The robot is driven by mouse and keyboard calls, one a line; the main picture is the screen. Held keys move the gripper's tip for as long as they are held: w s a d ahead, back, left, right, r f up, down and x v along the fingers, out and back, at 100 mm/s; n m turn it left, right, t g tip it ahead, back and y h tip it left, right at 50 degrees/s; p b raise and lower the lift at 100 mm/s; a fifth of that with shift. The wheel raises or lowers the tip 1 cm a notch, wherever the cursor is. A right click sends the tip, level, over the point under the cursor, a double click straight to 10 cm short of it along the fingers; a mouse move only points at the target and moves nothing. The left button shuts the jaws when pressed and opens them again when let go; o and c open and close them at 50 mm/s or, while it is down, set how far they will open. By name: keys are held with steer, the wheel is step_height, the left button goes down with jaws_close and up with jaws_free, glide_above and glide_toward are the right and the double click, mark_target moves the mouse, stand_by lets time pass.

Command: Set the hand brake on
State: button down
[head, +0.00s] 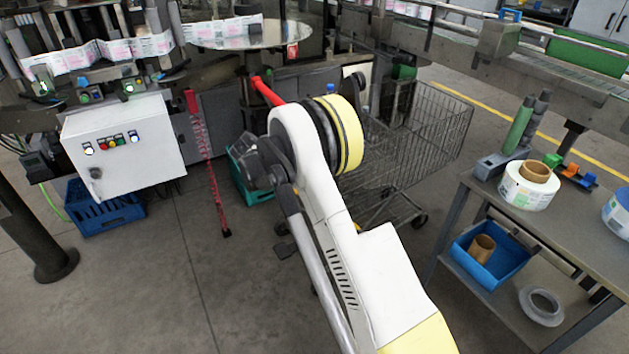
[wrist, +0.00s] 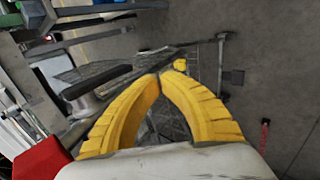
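A red lever-like bar (head: 266,91), which may be the hand brake, sticks up behind my arm at the front of the labelling machine. Its lower end is hidden by my arm. A red block (wrist: 42,160) shows at the lower left of the wrist view; I cannot tell if it is the same part. My gripper (wrist: 159,76) has two yellow ribbed fingers whose tips meet, with nothing seen between them. It looks shut and apart from the red block. In the head view my own arm hides the gripper.
A wire cart (head: 425,125) stands right of my arm. A white control box (head: 125,145) and a red strap (head: 208,160) are left. A bench (head: 500,200) holding label reels stands right. The floor at lower left is mostly clear.

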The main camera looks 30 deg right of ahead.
steer(key=a+p, duration=0.1)
steer(key=a, duration=0.5)
steer(key=shift+a+p, duration=0.15)
steer(key=shift+p, duration=0.15)
steer(key=shift+s, duration=0.1)
steer(key=s+a+r+t+y, duration=0.2)
steer(key=s+r, duration=0.5)
steer(key=r, duration=0.3)
steer(key=s+a+r+t+y, duration=0.1)
steer(key=s+r+y, duration=0.1)
steer(key=s+r, duration=0.65)
steer(key=s+a+r+t+y, duration=0.1)
steer(key=s+a+t+y, duration=0.1)
steer(key=s, duration=0.7)
steer(key=s+a+r+t+y, duration=0.2)
steer(key=s+a, duration=0.1)
steer(key=s, duration=0.7)
steer(key=shift+a, duration=0.25)
